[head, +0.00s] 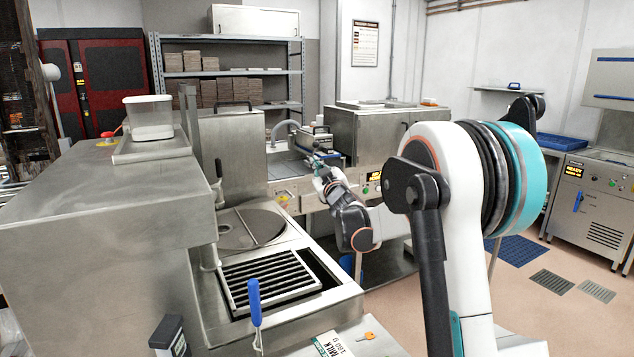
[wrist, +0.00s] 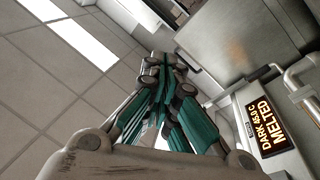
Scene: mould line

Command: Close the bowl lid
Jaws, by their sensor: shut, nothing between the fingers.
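A steel panel with a dark handle on its top edge (head: 232,155) stands upright behind the round bowl opening (head: 248,228); it looks like the bowl lid, raised. The bowl opening is in the steel machine at the middle left, with a thin bar across it. My gripper (head: 322,160) is to the right of the panel, apart from it, in front of the far steel machine. The wrist view shows my gripper (wrist: 163,65) with its teal-sided fingers together and empty, below ceiling tiles. The lid cannot be made out in the wrist view.
A slatted grate (head: 270,280) lies in front of the bowl. A blue-handled tool (head: 254,302) stands near the front edge. A clear tub (head: 149,117) sits on the left counter. A display reading "DARK 45.0 C MELTED" (wrist: 264,122) is beside my gripper.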

